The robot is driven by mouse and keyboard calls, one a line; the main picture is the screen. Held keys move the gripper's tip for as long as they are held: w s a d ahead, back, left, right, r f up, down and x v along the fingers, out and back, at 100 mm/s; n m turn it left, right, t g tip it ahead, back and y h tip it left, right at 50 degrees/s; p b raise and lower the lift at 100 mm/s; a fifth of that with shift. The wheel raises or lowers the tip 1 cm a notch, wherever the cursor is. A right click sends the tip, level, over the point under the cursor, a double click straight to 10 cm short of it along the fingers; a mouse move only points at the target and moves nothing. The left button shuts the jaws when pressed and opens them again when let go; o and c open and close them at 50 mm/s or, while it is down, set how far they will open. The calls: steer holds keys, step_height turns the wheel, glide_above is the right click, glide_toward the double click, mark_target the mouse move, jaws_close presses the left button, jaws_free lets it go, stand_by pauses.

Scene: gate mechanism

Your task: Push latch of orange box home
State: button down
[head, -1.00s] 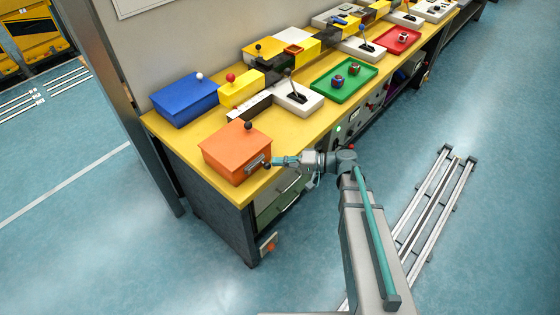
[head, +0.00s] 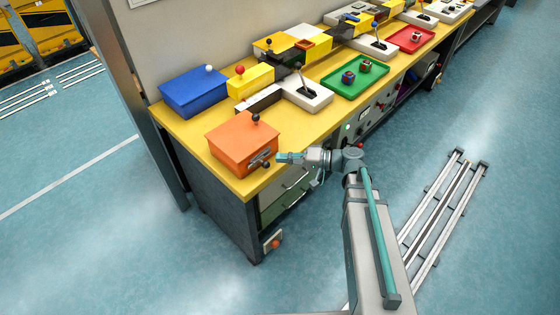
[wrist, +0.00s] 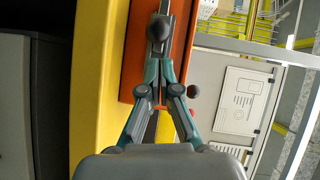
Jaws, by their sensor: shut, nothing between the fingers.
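The orange box (head: 238,140) stands at the near corner of the yellow bench, with a dark ball knob (head: 255,118) on its lid. A grey latch (head: 262,157) with a dark knob sits on its right-hand face. My gripper (head: 279,157) is just right of the latch, its fingers shut and empty. Whether it touches the latch is too small to tell. In the wrist view, my shut fingertips (wrist: 159,30) point at the orange box (wrist: 133,60), and dark balls show around the fingers. The latch's exact position is partly hidden by my fingers there.
A blue box (head: 195,92), a yellow block (head: 250,82) and a white lever base (head: 307,93) stand behind the orange box. A green tray (head: 350,85) with small cubes lies to the right. Drawers (head: 283,198) are below the bench. The floor to the right has rails (head: 440,215).

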steer(key=w+b+v, duration=0.1)
steer(key=b+v, duration=0.1)
steer(key=v, duration=0.9)
steer(key=shift+d+b, duration=0.3)
steer(key=shift+w, duration=0.15)
steer(key=s+d+f+m+g+h, duration=0.15)
steer(key=s+f+h, duration=0.4)
steer(key=f, duration=0.75)
steer(key=s+d+f+m+g+h, duration=0.15)
steer(key=s+f+h, duration=0.35)
steer(key=f, duration=0.7)
steer(key=s+f+n+g+h, duration=0.2)
steer(key=s+f, duration=0.6)
steer(key=s, duration=0.6)
steer(key=s+f+n+g+h, duration=0.2)
steer(key=s+f+g, duration=0.3)
steer(key=s, duration=0.8)
step_height(320, 180, down, 4)
steer(key=shift+s+r+h, duration=0.2)
steer(key=shift+s+h, duration=0.15)
steer(key=shift+h, duration=0.4)
